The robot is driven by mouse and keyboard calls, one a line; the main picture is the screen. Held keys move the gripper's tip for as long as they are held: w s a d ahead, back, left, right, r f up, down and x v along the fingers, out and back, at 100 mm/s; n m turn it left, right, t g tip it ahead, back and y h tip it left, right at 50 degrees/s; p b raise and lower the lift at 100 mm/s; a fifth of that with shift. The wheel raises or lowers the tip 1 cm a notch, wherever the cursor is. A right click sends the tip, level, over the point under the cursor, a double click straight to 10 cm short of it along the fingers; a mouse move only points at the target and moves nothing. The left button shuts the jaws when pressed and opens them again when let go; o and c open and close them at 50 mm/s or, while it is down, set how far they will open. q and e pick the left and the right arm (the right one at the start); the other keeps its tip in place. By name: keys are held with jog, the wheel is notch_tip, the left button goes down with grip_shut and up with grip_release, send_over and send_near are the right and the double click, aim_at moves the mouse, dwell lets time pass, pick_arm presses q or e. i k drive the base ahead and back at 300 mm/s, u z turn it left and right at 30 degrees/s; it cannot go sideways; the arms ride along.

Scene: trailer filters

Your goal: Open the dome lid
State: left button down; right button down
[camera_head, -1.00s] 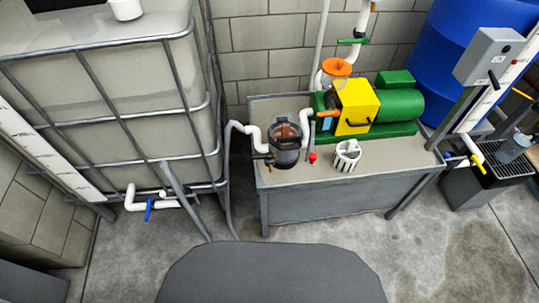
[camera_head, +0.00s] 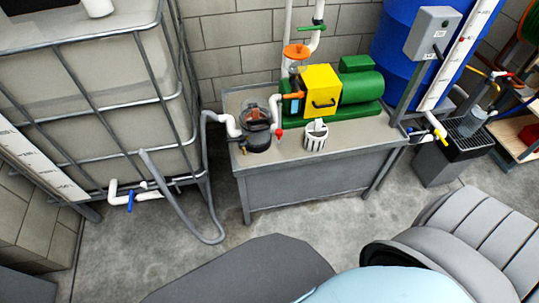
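A dark pot (camera_head: 256,140) with what looks like a clear, smoky dome lid (camera_head: 255,115) stands at the left end of a grey bench. The dome is small in the picture, and I cannot tell how it is fastened. White pipes meet the pot on both sides. A white slotted basket (camera_head: 316,140) stands on the bench to its right. Neither of my grippers shows. A large grey and light-blue part at the lower right looks like my own arm, close to the camera and well apart from the pot.
A yellow and green pump (camera_head: 330,92) fills the back of the bench (camera_head: 310,160). A caged tank (camera_head: 100,120) stands at left, with a grey hose (camera_head: 180,205) looping to the floor. A blue barrel (camera_head: 410,45) and grey control box (camera_head: 432,32) are at right. Floor before the bench is open.

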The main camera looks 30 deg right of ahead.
aim_at(258, 122)
jog(key=k, duration=0.3)
jog(key=z, duration=0.95)
